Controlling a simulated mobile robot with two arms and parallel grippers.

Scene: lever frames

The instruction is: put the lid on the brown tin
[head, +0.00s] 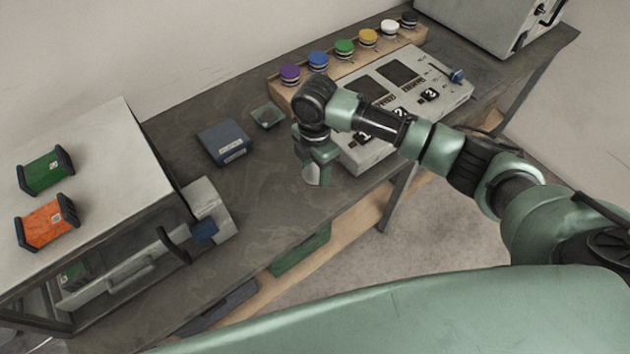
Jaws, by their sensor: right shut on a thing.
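My right gripper (315,174) points down over the middle of the dark workbench (265,205), left of the control panel. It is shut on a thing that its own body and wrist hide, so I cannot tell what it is. I cannot make out a brown tin or a lid in the head view. A small square grey-green dish (268,116) lies on the bench just behind and left of the gripper. My left gripper is not in view.
A blue-grey box (224,142) lies left of the gripper. The control panel (425,95) stands right, with several coloured knobs on a wooden rack (411,36) behind. A grey cabinet (110,165) with green (45,172) and orange (46,224) cases on top fills the left.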

